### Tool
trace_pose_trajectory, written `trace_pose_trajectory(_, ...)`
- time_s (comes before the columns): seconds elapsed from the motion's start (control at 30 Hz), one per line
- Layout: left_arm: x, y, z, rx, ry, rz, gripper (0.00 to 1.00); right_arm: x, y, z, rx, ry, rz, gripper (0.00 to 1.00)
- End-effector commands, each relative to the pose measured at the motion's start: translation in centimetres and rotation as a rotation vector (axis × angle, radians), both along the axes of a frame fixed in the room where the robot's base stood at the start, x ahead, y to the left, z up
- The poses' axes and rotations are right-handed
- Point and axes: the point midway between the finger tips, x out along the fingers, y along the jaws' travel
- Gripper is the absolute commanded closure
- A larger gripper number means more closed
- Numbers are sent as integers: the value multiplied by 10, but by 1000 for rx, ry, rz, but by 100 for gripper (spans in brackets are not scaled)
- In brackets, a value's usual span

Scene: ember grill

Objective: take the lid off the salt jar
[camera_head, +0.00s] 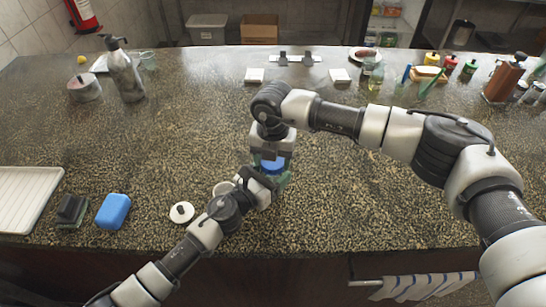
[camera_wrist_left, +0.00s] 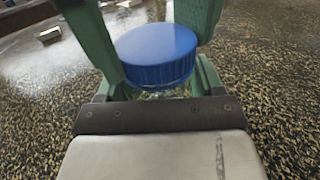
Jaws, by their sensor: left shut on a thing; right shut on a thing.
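The salt jar has a ribbed blue lid (camera_head: 271,166), which also shows in the left wrist view (camera_wrist_left: 157,52). A narrow strip of its clear body (camera_wrist_left: 165,92) shows under the lid; the rest is hidden by grippers. My left gripper (camera_head: 277,182) comes in low from the front left and is shut on the jar body. My right gripper (camera_head: 272,158) points down from above, with its green fingers on either side of the lid, shut on it. The lid sits on the jar or just above it; I cannot tell which.
A white disc with a dark knob (camera_head: 182,212), a blue box (camera_head: 113,211), a dark block (camera_head: 71,208) and a white tray (camera_head: 50,187) lie at the left front. A metal bottle (camera_head: 125,75) stands back left. Bottles crowd the back right.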

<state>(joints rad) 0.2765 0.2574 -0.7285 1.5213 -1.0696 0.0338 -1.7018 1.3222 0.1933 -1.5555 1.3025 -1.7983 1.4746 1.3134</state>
Motion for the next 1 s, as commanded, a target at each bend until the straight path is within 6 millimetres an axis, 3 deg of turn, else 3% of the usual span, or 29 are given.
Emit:
trace_pose_trajectory(0.17, 0, 0, 0, 1, 1, 1, 99, 0, 0, 0, 0, 0, -2, 67)
trace_pose_trajectory(0.2, 0, 0, 0, 1, 1, 1, 99, 0, 0, 0, 0, 0, -2, 38)
trace_pose_trajectory(0.37, 0, 0, -1, 1, 1, 1, 99, 0, 0, 0, 0, 0, -3, 14)
trace_pose_trajectory(0.67, 0, 0, 0, 1, 0, 1, 99, 0, 0, 2, 0, 0, -4, 14)
trace_pose_trajectory(1.0, 0, 0, 0, 1, 0, 1, 99, 0, 0, 40, 1, -2, -4, 14)
